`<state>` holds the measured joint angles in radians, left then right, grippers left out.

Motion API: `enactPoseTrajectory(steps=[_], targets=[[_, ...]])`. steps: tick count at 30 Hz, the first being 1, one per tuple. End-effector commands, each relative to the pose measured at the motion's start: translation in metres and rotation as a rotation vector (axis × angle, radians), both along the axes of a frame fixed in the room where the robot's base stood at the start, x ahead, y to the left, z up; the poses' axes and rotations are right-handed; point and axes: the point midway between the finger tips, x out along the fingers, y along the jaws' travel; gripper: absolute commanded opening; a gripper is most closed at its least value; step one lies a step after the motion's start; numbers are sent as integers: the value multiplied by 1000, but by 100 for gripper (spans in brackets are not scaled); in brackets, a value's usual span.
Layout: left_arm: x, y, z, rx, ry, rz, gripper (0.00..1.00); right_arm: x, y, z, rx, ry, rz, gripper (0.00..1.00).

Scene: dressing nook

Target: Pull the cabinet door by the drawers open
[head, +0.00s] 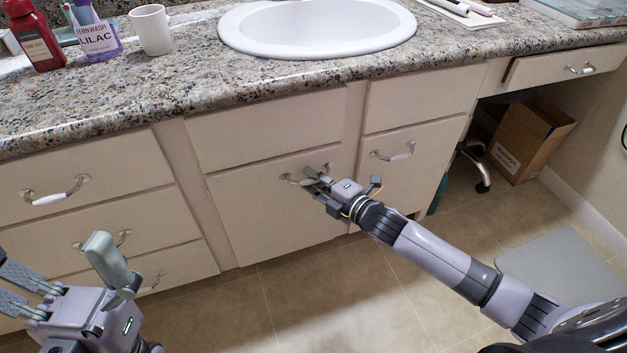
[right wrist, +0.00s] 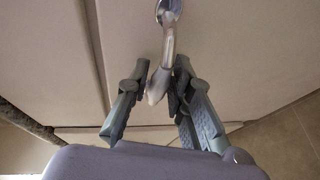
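The cream cabinet door (head: 270,220) beside the left drawers is closed, flush with the front. Its curved metal and white handle (head: 292,180) is near its upper right corner. My right gripper (head: 318,180) is at this handle and partly covers it. In the right wrist view the handle (right wrist: 167,50) lies between the two fingers of my right gripper (right wrist: 161,75), with a narrow gap visible beside it, so the fingers look open around it. My left gripper (head: 65,262) is open and empty at the lower left, in front of the drawers (head: 110,200).
A second cabinet door (head: 400,165) with its own handle is to the right. The granite counter (head: 200,85) above holds a sink (head: 318,28), a white cup (head: 151,30) and bottles. A cardboard box (head: 530,140) stands under the right counter.

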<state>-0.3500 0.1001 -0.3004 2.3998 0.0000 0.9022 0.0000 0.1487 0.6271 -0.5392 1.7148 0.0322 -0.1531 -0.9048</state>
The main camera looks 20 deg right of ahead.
Motion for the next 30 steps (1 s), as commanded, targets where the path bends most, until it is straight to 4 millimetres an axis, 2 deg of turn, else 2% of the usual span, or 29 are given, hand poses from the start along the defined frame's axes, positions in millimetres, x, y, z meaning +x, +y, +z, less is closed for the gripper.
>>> enactPoseTrajectory(steps=[5, 14, 30], targets=[[0, 0, 0, 0, 0, 0, 100, 0, 0, 0, 0, 0, 0, 21], [0, 0, 0, 1, 2, 0, 100, 0, 0, 0, 0, 0, 0, 1], [1, 0, 0, 1, 3, 0, 100, 0, 0, 0, 0, 1, 0, 0]])
